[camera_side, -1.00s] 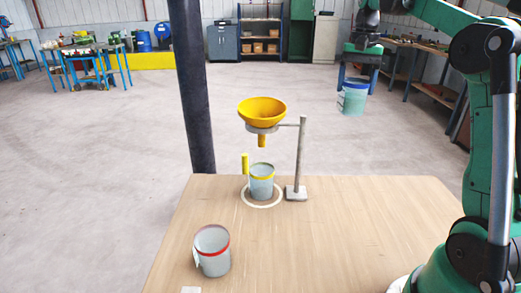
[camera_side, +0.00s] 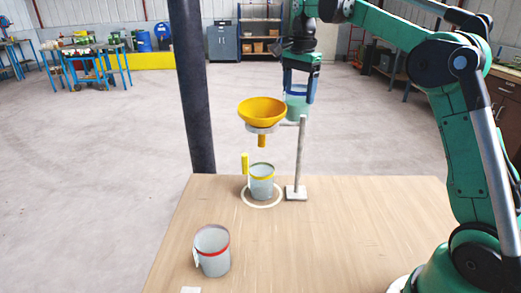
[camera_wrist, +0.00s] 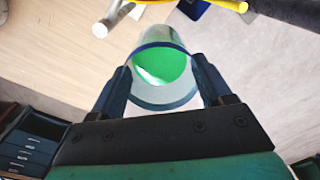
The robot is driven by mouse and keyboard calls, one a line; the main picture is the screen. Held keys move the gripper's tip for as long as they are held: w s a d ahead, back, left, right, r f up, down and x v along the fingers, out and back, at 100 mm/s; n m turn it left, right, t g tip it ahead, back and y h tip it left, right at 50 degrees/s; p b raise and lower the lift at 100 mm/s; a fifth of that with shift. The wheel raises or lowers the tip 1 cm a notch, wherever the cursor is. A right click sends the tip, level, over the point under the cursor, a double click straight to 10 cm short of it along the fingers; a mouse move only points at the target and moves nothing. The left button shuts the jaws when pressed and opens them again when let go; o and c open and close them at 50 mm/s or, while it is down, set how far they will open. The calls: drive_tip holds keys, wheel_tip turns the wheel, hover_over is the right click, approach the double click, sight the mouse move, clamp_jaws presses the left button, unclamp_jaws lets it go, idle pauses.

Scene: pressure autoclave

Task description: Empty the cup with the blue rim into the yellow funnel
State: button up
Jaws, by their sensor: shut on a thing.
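My gripper (camera_side: 298,87) is shut on the blue-rimmed cup (camera_side: 296,106), which hangs about upright behind and right of the funnel in the side view. The wrist view shows the cup (camera_wrist: 152,38) between both fingers, with green contents (camera_wrist: 160,66) inside. The yellow funnel (camera_side: 262,111) sits in a ring on a grey stand (camera_side: 300,160). Its edge shows at the top of the wrist view (camera_wrist: 228,4). The cup looks apart from the funnel. Under the spout, a yellow-rimmed cup (camera_side: 261,187) stands inside a white circle on the table.
A red-rimmed cup (camera_side: 213,258) stands at the front left of the wooden table (camera_side: 350,235). A small yellow upright piece (camera_side: 245,164) is beside the yellow-rimmed cup. A dark post (camera_side: 192,90) rises behind the table. The table's right middle is clear.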

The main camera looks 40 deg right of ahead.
drive_tip(key=shift+a, duration=0.1)
drive_tip(key=shift+w+a+r+h, duration=0.1)
drive_tip(key=shift+a+r+h, duration=0.2)
drive_tip(key=shift+a+h, duration=0.5)
drive_tip(key=a+r+h, duration=0.1)
drive_tip(key=h, duration=0.1)
drive_tip(key=a+r+h, duration=0.1)
drive_tip(key=h, duration=0.1)
drive_tip(key=a+r+g+h, duration=0.1)
drive_tip(key=a+r+h, duration=0.1)
drive_tip(key=h, duration=0.1)
drive_tip(key=shift+w+r, duration=0.1)
drive_tip(key=shift+w, duration=0.2)
drive_tip(key=shift+a+f+h, duration=0.1)
drive_tip(key=shift+f+h, duration=0.1)
drive_tip(key=shift+h, duration=0.8)
